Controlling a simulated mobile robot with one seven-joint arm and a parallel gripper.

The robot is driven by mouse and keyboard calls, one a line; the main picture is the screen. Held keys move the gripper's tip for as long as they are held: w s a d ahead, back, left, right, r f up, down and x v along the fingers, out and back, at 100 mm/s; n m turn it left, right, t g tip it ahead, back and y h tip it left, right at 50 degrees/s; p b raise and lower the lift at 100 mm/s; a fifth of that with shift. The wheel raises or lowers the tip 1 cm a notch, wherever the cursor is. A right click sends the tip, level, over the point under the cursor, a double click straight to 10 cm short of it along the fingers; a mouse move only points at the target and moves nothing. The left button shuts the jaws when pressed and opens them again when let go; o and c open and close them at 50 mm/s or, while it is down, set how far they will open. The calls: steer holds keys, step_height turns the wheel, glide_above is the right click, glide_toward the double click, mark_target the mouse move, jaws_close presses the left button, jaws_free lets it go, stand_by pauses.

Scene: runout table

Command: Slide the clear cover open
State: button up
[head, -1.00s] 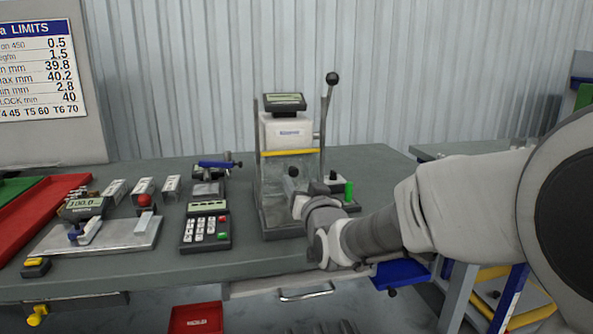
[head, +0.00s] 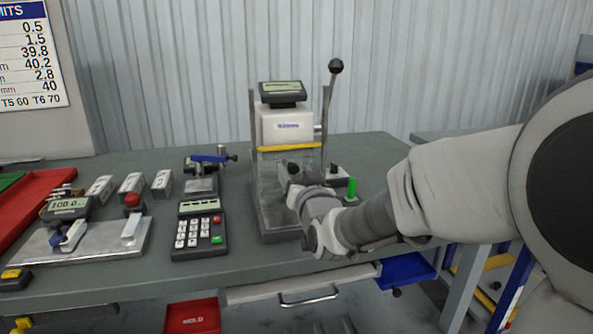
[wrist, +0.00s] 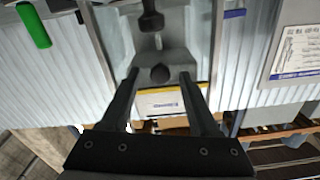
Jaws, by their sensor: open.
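The clear cover (head: 270,180) stands across the front of the press, below its white head (head: 287,126). A yellow strip (head: 289,149) runs along its top edge and looks level. My gripper (head: 295,172) is in front of the cover; its wrist hides the cover's lower right part. In the wrist view my gripper (wrist: 160,76) is open, with its two dark fingers apart. A dark round knob (wrist: 160,73) shows between the fingertips. I cannot tell whether the fingers touch it.
A tall lever with a black ball (head: 336,66) rises at the press's right. A green upright handle (head: 352,187) stands right of my wrist. A keypad (head: 199,230) and a gauge plate (head: 85,243) lie to the left. A blue bin (head: 405,269) hangs at the table's front.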

jaws_close()
stand_by(0.3)
stand_by(1.1)
